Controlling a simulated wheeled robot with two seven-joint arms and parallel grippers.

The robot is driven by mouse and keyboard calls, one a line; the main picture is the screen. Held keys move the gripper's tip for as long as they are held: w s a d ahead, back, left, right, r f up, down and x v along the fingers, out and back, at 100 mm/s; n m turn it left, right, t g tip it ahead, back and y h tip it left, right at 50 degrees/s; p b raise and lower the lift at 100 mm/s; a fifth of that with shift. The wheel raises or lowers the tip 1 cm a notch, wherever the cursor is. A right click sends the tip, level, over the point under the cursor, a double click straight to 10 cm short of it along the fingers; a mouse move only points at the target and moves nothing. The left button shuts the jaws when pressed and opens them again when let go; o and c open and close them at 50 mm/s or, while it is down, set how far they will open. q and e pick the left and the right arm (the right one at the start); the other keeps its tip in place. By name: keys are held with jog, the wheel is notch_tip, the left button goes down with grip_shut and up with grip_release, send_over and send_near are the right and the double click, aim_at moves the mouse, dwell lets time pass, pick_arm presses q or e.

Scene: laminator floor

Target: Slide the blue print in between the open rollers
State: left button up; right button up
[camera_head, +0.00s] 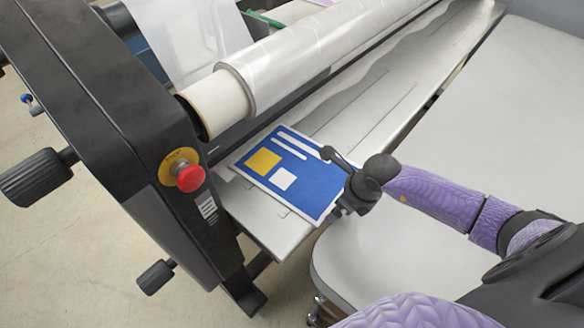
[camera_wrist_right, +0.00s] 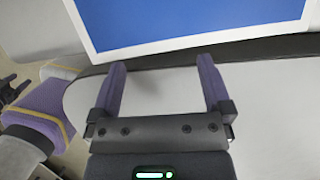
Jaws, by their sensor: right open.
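The blue print (camera_head: 312,182), a flat sheet with a white border, a yellow square, a white square and white bars, lies on the laminator's grey feed table (camera_head: 270,228). It lies in front of the film roll, at the table's left end. In the right wrist view the blue print (camera_wrist_right: 190,22) fills the top, its white near edge facing my fingers. My right gripper (camera_head: 340,182) is at the print's right edge. In the wrist view my right gripper (camera_wrist_right: 162,66) is open, fingertips close to that edge; contact cannot be told. The roller gap is hidden. My left gripper is not in view.
A clear film roll on a cardboard core (camera_head: 215,105) spans above the feed table. The black side housing (camera_head: 110,110) carries a red stop button (camera_head: 190,178) and black knobs. A light grey padded surface (camera_head: 480,130) lies to the right, mostly clear.

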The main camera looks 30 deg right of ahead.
jog(key=shift+w+a, duration=0.15)
jog(key=shift+w, duration=0.15)
jog(key=shift+w, duration=0.15)
jog(key=shift+w+a+b, duration=0.1)
jog(key=shift+w+b, duration=0.05)
jog(key=shift+b, duration=0.2)
